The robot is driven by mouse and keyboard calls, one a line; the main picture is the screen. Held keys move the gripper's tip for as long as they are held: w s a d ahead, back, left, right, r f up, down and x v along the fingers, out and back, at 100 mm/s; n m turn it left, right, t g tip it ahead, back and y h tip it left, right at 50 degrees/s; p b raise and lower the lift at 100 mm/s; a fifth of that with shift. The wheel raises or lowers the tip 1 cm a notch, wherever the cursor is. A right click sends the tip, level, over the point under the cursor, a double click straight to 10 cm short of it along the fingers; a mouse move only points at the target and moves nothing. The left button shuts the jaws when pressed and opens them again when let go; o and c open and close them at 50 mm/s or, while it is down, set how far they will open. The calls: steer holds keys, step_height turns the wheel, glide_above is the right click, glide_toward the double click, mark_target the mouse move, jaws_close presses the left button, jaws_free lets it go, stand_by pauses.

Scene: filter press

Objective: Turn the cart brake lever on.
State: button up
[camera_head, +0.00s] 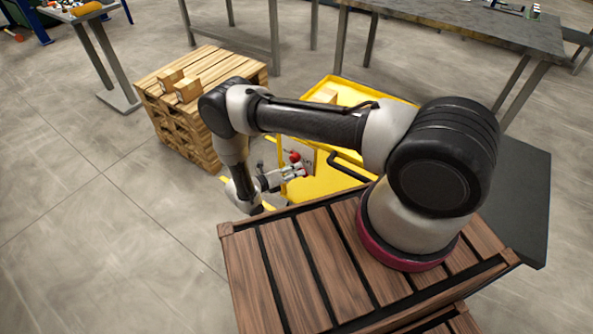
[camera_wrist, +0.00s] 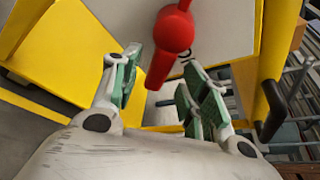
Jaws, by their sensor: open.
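The brake lever (camera_wrist: 171,45) is red, with a round hub and an arm that slants down and slightly left in the wrist view. It sits on a pale panel (camera_wrist: 222,50) of the yellow cart (camera_head: 322,186). In the head view the lever (camera_head: 294,156) shows as a small red spot. My gripper (camera_wrist: 163,77) is open, with green-padded fingers on either side of the lever's lower end in the picture. No contact shows, and the depth between them is hard to tell. My gripper (camera_head: 296,173) also shows beside the cart in the head view.
A black handle (camera_head: 349,165) juts from the cart, and it shows at the right in the wrist view (camera_wrist: 270,112). A pallet stack (camera_head: 200,80) with small boxes stands left of the cart. A grey table (camera_head: 470,28) stands behind.

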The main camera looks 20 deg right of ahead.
steer(key=v, duration=1)
